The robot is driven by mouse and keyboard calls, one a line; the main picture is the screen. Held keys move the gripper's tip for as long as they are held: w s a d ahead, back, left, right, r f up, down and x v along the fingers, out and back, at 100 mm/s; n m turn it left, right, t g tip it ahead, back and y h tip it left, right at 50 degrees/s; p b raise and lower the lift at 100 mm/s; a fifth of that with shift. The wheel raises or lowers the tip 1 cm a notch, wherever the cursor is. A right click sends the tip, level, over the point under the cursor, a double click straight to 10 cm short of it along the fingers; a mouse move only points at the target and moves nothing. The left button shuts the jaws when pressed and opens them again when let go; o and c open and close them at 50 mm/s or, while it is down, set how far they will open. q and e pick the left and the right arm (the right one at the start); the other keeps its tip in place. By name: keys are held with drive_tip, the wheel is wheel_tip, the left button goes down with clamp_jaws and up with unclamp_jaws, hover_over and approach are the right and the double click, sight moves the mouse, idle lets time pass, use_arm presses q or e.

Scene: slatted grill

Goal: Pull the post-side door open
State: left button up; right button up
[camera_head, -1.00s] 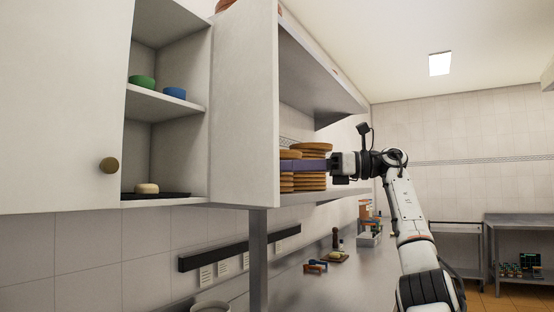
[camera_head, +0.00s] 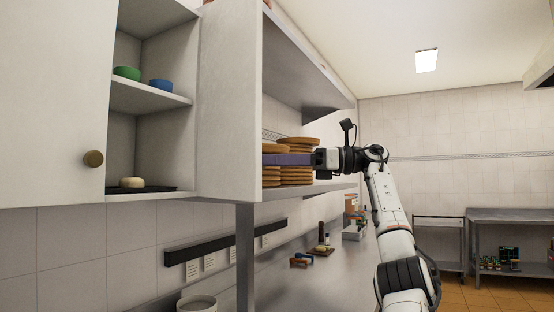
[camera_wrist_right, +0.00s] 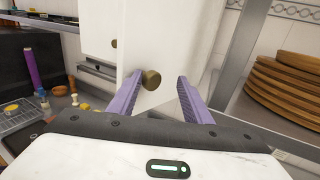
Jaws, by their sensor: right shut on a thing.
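The post-side door (camera_head: 229,105) is a white panel standing out from the wall cabinet, swung well open. Its brass knob (camera_wrist_right: 151,80) shows in the right wrist view, between the purple fingers of my right gripper (camera_wrist_right: 158,88). My right gripper is shut on this knob. In the head view the right gripper (camera_head: 288,160) reaches in from the right to the door's free edge, and its fingertips and the knob are hidden behind the panel. The grey post (camera_head: 245,258) stands below the door. My left gripper is not in view.
The other white door (camera_head: 50,100) with a brass knob (camera_head: 93,158) is at the left. Open shelves hold green (camera_head: 127,73) and blue (camera_head: 161,85) bowls. Stacked round wooden boards (camera_head: 298,146) stand close behind my right gripper. A steel counter (camera_head: 300,285) runs below.

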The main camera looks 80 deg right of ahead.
drive_tip(key=shift+w+d+f, duration=0.15)
drive_tip(key=shift+d+f, duration=0.05)
drive_tip(key=shift+d, duration=0.2)
drive_tip(key=s+d, duration=0.1)
drive_tip(key=s, duration=0.9)
drive_tip(key=shift+s+d+r, duration=0.15)
drive_tip(key=shift+s+d, duration=0.05)
drive_tip(key=shift+s, duration=0.1)
